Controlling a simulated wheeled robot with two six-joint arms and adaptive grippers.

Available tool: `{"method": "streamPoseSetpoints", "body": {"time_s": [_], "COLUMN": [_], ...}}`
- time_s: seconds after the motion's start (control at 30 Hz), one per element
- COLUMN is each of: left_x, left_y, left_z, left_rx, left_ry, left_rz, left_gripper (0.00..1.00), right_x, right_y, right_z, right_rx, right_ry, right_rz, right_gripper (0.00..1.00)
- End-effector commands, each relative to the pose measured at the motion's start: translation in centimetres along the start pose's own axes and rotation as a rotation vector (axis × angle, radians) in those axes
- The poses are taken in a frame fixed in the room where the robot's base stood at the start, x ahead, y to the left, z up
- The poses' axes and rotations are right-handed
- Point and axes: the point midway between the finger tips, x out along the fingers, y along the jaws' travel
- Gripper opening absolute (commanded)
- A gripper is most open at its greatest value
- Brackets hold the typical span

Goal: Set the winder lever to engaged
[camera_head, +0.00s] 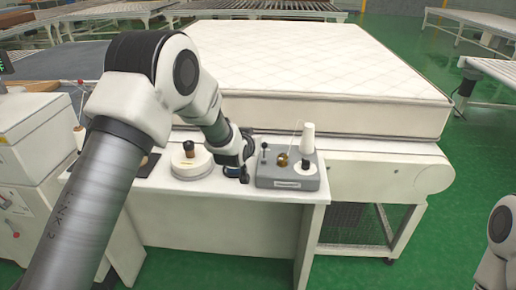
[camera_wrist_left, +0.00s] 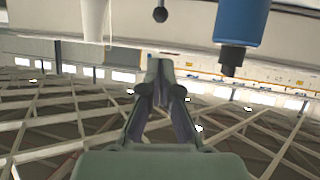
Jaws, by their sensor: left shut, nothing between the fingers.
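The winder (camera_head: 287,177) is a grey box on the white bench, with a label on its front. Its lever (camera_head: 265,149) is a thin rod with a black ball knob at the box's left side, standing roughly upright. In the left wrist view, which looks upside down, the lever knob (camera_wrist_left: 160,14) hangs from the top edge, in line with the fingers and apart from them. My left gripper (camera_head: 244,177) is just left of the winder; its shut, empty fingers (camera_wrist_left: 162,88) show in the wrist view. My right gripper is out of view.
A white cone (camera_head: 307,138) and brass knob (camera_head: 282,159) are on the winder. A round white base (camera_head: 192,163) stands left of my gripper. A blue cylinder (camera_wrist_left: 242,22) shows beside the lever in the wrist view. The mattress (camera_head: 300,60) lies behind.

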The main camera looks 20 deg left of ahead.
Motion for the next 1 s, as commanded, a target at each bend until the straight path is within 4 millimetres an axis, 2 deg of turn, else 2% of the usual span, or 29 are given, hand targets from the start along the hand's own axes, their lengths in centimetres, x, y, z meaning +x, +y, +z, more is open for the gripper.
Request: {"method": "streamPoseSetpoints", "body": {"time_s": [0.03, 0.2, 0.37, 0.87, 0.97, 1.0], "left_x": [-1.0, -4.7, -6.6, -6.9, -6.5, -6.1], "left_y": [-0.1, -0.1, -0.1, -0.1, -0.2, -0.3], "left_z": [0.2, -0.6, -1.1, -1.2, 0.1, 1.5], "left_rx": [0.000, -0.001, -0.001, -0.001, 0.001, 0.002], "left_ry": [-0.001, -0.001, -0.002, -0.003, -0.025, -0.049], "left_rz": [0.000, 0.000, -0.001, -0.001, -0.003, -0.006], "left_gripper": [0.00, 0.00, 0.00, 0.00, 0.00, 0.00], "right_x": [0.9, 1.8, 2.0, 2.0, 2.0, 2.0], "right_y": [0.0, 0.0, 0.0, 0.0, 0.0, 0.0], "right_z": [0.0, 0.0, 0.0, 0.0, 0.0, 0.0], "right_rx": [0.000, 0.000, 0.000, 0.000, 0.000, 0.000], "right_ry": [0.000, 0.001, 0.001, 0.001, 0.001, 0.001], "right_rz": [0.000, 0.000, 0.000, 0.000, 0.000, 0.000], "right_gripper": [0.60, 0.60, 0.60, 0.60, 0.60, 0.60]}}
